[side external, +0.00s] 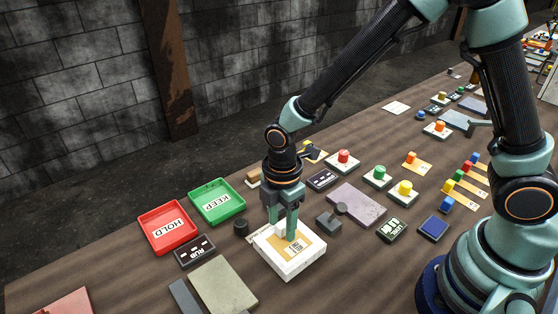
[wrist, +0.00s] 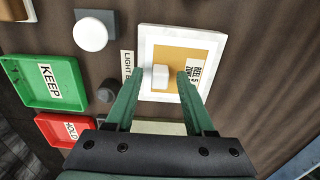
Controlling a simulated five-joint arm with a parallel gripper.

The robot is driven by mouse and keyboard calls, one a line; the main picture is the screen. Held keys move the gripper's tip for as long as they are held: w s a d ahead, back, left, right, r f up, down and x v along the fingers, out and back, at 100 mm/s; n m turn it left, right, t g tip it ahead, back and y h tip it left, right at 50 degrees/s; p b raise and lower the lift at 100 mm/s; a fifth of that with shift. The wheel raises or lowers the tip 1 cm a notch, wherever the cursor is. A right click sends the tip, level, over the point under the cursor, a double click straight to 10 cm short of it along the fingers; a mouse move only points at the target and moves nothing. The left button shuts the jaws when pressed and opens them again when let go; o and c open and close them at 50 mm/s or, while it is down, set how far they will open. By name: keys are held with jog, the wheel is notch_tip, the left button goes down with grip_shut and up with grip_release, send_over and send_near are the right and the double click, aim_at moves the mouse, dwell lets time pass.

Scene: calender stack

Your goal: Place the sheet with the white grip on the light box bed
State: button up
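The sheet with the white grip is tan with a printed label (wrist: 193,72) and lies inside the white frame of the light box (side external: 290,273). The light box also shows in the wrist view (wrist: 222,42). The white grip (wrist: 160,77) stands up from the sheet. My gripper (side external: 282,232) is low over the box, with its two green fingers on either side of the grip. In the wrist view a gap shows between the grip and each finger, so my gripper is open. The fingers partly hide the sheet in the side view.
A red HOLD tray (side external: 167,228) and a green KEEP tray (side external: 217,202) stand left of the box. A dark knob (side external: 240,226) and a black RUB label block (side external: 195,251) are close by. A grey lever block (side external: 329,221) stands to the right.

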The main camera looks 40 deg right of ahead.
aim_at(282, 224)
jog(key=shift+r, duration=0.15)
notch_tip(282, 224, up, 12)
jog(key=s+d+r+m+t, duration=0.2)
jog(key=d+r+m, duration=0.2)
jog(key=d+m, duration=0.4)
jog(key=s+d+r+m+t, duration=0.3)
jog(key=d+r+m, duration=0.1)
jog(key=d+m, duration=0.4)
jog(key=shift+r+m+t, duration=0.3)
jog(key=shift+r+m, duration=0.1)
jog(key=shift+m, duration=0.6)
